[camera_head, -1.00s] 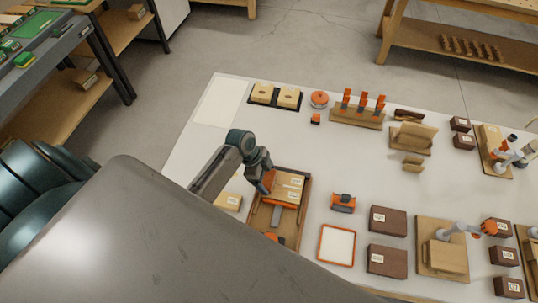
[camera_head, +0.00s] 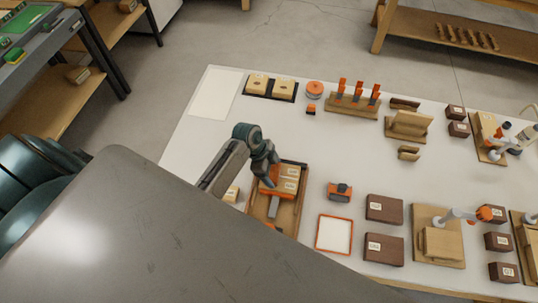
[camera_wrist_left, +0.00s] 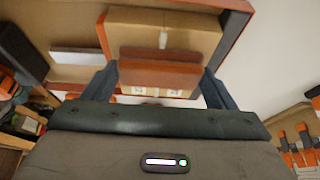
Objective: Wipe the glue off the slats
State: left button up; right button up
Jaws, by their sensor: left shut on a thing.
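Pale wooden slats (camera_head: 291,173) with small white labels lie in the tray beside the gripper. They also show close behind the block in the left wrist view (camera_wrist_left: 190,40). I cannot tell whether the block touches them. No glue can be made out on the slats. My right gripper is not in view.
A grey strip (camera_head: 273,207) lies in the tray. To the right are an orange-framed white pad (camera_head: 334,234), an orange and grey tool (camera_head: 340,191) and brown boxes (camera_head: 384,208). A rack of orange-handled tools (camera_head: 352,101) stands behind.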

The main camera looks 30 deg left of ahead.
aim_at(294, 179)
pick_arm(q)
jog(key=shift+w+d, duration=0.35)
jog(key=shift+d, duration=0.9)
jog(key=shift+w+d, duration=0.3)
jog(key=shift+d, duration=0.9)
jog(key=shift+w+d, duration=0.35)
jog(key=shift+d, duration=0.9)
jog(key=shift+a+f, duration=0.1)
jog(key=shift+s+a, duration=0.3)
jog(key=shift+a, duration=0.75)
jog(key=shift+s+a, duration=0.25)
jog(key=shift+a, duration=0.75)
jog(key=shift+s+a, duration=0.3)
jog(key=shift+a, duration=0.75)
jog(key=shift+s+a, duration=0.3)
jog(key=shift+a, duration=0.7)
jog(key=shift+s+a, duration=0.3)
jog(key=shift+a, duration=0.75)
jog(key=shift+d, duration=0.2)
jog(key=shift+w+d, duration=0.15)
jog(key=shift+d, duration=0.45)
jog(key=shift+w+d, duration=0.15)
jog(key=shift+d, duration=0.4)
jog(key=shift+w+d, duration=0.4)
jog(key=shift+d, duration=0.9)
jog(key=shift+w+d, duration=0.4)
jog(key=shift+d, duration=0.9)
jog(key=shift+w+d, duration=0.4)
jog(key=shift+d, duration=0.9)
